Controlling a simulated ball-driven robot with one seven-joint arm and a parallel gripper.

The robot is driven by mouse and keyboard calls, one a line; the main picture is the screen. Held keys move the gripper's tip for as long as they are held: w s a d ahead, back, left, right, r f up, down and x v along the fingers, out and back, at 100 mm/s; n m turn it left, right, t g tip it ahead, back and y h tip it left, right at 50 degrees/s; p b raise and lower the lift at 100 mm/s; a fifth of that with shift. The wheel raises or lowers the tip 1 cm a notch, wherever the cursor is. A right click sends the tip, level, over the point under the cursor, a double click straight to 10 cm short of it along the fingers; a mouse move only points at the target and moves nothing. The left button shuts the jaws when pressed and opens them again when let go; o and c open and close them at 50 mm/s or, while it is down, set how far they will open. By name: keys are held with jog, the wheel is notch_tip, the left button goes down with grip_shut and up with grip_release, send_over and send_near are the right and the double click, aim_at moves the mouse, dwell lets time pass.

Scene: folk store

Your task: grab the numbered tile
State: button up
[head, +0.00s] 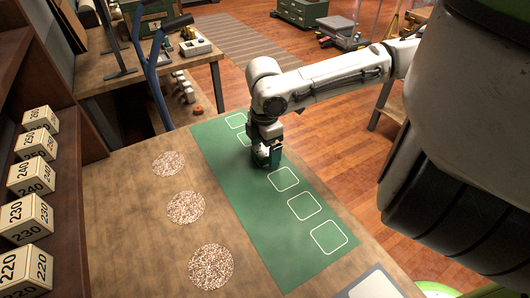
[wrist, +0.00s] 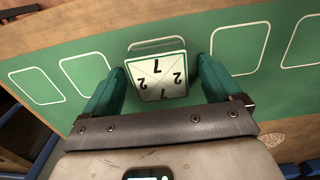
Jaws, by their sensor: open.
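The numbered tile (wrist: 158,82) is a cream square in the wrist view, with thin crossing lines and the figures 1 and 2 on its face. It is over the green mat (wrist: 205,98), by a white outlined square. My gripper (wrist: 161,70) has its two green fingers apart, one on each side of the tile. Small gaps show between the tile and both fingers. In the head view my gripper (head: 267,157) is low over the green mat (head: 270,222), and the arm and fingers mostly hide the tile.
The mat has a row of white outlined squares on a brown table (head: 130,235). Speckled discs (head: 185,207) lie to its left. A shelf at the far left holds numbered blocks (head: 27,218). A blue curved frame (head: 155,75) stands behind the table. The nearer mat squares are empty.

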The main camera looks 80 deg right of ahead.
jog(key=shift+c, duration=0.4)
jog(key=c, duration=1.2)
jog(key=shift+o, duration=0.2)
